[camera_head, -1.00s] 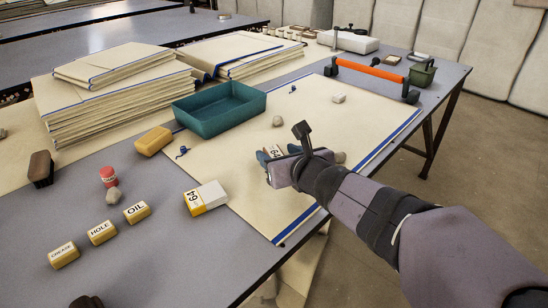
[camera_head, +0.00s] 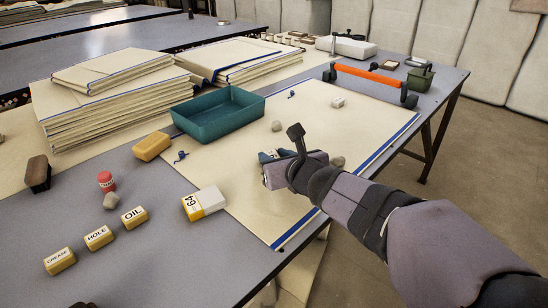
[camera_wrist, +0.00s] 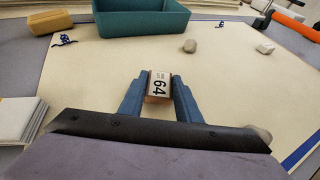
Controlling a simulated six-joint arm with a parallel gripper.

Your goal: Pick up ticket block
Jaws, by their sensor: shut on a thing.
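The ticket block (camera_wrist: 159,86) is a small block with a white top marked "64" and orange-brown sides. In the wrist view it sits between the two blue fingers of my gripper (camera_wrist: 160,79), which is shut on it. In the head view my gripper (camera_head: 269,156) is over the cream cloth (camera_head: 255,208), and its fingers and wrist hide most of the block. I cannot tell whether the block touches the cloth. A larger white-and-yellow block (camera_head: 206,201), also marked "64", lies at the cloth's left edge.
A teal tray (camera_head: 220,127) stands behind my gripper. Grey stones (camera_head: 276,126) and a white block (camera_head: 338,102) lie on the cloth. Yellow labelled blocks (camera_head: 134,216), a red-topped can (camera_head: 106,182) and folded cloth stacks (camera_head: 110,110) are left. An orange-handled bar (camera_head: 368,76) is far right.

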